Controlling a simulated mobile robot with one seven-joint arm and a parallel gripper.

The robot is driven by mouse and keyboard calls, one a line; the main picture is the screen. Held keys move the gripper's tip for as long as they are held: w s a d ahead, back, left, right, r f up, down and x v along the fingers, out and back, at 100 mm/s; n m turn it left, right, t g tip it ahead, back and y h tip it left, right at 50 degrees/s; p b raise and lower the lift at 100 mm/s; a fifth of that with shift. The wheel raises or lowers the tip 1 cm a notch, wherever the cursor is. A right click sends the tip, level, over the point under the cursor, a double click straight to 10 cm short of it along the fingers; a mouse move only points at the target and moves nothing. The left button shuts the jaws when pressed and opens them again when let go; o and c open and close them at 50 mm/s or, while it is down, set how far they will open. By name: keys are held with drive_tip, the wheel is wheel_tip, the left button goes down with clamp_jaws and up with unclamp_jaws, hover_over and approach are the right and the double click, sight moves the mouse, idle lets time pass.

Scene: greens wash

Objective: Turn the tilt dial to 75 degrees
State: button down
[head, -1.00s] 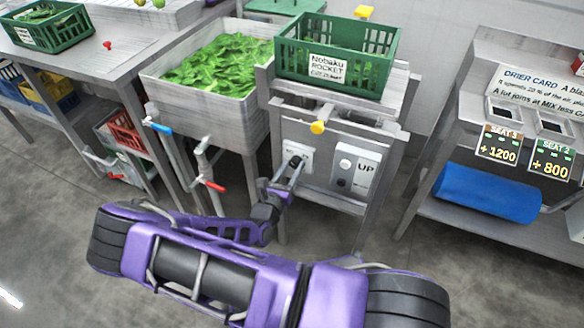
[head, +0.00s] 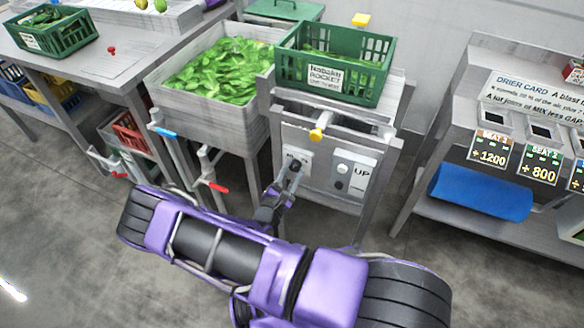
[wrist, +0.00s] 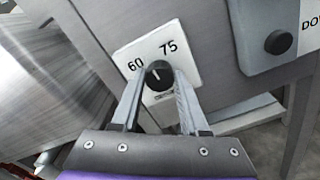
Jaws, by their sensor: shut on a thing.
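The tilt dial (wrist: 158,75) is a small black round knob on a white plate (wrist: 185,60) marked 60 at upper left and 75 at upper right. A short pale line on the knob points up, between the two marks; its exact angle is hard to read. My gripper (wrist: 159,80) is shut on the dial, one finger on each side of it. In the head view my gripper (head: 291,172) reaches the plate (head: 303,159) on the stand's front and hides most of the dial.
A yellow knob (head: 316,135) sticks out above. A green crate (head: 372,80) stands on top. Left are the basin of greens (head: 262,117) and a red-handled valve (head: 217,187).

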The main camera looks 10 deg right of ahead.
drive_tip(key=m+p, duration=0.2)
drive_tip(key=m, duration=0.3)
drive_tip(key=shift+f+m+p, duration=0.1)
drive_tip(key=shift+m+p, duration=0.75)
drive_tip(key=shift+m, duration=1.25)
drive_tip(key=shift+c, duration=2.1)
unclamp_jaws()
drive_tip(key=shift+s, duration=0.1)
drive_tip(key=v, duration=1.7)
drive_tip(key=shift+a, duration=0.15)
